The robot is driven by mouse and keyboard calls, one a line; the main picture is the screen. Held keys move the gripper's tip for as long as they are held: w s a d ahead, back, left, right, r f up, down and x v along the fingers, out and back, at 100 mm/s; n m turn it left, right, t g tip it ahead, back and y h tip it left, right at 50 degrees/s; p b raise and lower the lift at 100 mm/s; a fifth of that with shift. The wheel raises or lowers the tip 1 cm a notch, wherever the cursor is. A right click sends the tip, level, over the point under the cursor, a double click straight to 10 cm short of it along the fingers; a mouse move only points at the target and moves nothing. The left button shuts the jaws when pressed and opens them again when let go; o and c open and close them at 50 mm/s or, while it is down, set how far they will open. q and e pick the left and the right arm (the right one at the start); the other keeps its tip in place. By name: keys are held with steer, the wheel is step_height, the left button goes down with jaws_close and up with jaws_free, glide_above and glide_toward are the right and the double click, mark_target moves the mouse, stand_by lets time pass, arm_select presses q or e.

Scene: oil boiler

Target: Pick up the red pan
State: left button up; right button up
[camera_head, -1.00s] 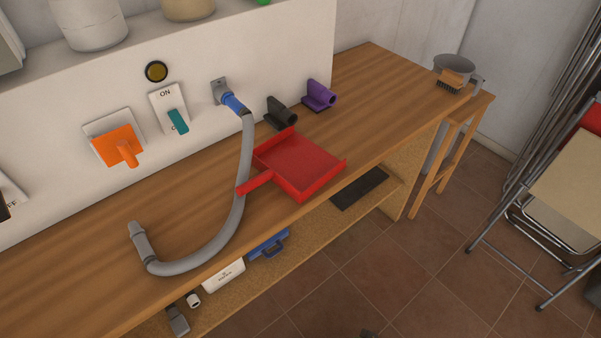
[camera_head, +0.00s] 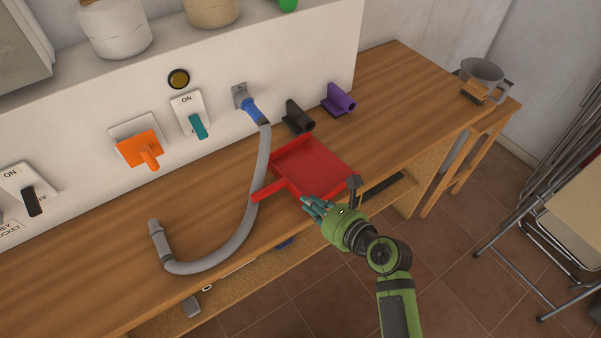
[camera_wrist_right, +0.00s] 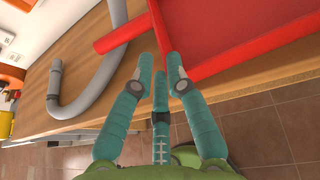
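The red pan (camera_head: 312,164) lies flat on the wooden bench, its short handle pointing left toward the grey hose. My right gripper (camera_head: 312,206) is at the pan's front edge, just right of the handle, in the head view. In the right wrist view its teal fingers (camera_wrist_right: 163,75) are spread with nothing between them. The pan's handle (camera_wrist_right: 122,33) and wall lie just beyond the fingertips. I cannot tell whether a finger touches the pan. My left gripper is not in view.
A grey hose (camera_head: 254,190) curves over the bench (camera_head: 100,270) left of the pan. A black holder (camera_head: 298,117) and a purple one (camera_head: 338,99) stand behind it. A grey pot (camera_head: 482,72) and brush (camera_head: 474,92) are at the far right. Wall switches line the back.

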mark_target(298, 202)
steer(key=shift+x, duration=3)
steer(key=shift+d, duration=0.1)
jaws_close()
